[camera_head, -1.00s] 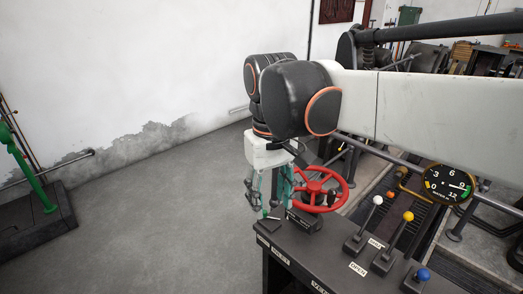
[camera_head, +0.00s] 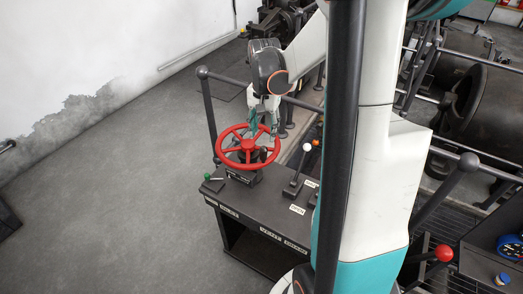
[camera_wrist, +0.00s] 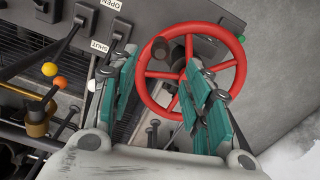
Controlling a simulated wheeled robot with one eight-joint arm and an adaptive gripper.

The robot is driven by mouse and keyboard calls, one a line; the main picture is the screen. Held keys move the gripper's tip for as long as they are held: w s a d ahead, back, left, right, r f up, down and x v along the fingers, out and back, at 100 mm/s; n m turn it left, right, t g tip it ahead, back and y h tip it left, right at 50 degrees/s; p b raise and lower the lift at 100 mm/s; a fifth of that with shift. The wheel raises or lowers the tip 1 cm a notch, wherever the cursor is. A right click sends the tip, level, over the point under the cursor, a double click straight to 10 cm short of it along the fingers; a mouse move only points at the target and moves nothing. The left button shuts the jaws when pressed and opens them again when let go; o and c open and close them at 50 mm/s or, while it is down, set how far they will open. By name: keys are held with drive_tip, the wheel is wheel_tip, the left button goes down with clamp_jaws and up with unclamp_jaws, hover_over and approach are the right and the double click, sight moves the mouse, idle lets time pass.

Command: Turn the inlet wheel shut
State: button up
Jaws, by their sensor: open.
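The red inlet wheel (camera_head: 230,161) lies on a dark mount at the far left end of the dark console. It has a round rim and several spokes. My gripper (camera_head: 263,124) is over the wheel's far right side, pointing down. I cannot tell whether either finger touches the rim.
The console (camera_head: 262,217) carries a white-knobbed lever (camera_head: 307,147) right of the wheel and a small green-knobbed lever (camera_head: 207,176) at its left corner. OPEN (camera_wrist: 112,4) and SHUT (camera_wrist: 99,46) labels show in the wrist view. Railings stand behind the wheel.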

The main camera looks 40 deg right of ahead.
sight(263, 147)
wheel_tip(263, 147, down, 11)
drive_tip(key=shift+r+b, duration=0.2)
drive_tip(key=shift+b, duration=0.8)
drive_tip(key=shift+c, duration=0.3)
clamp_jaws()
drive_tip(key=shift+a, duration=0.1)
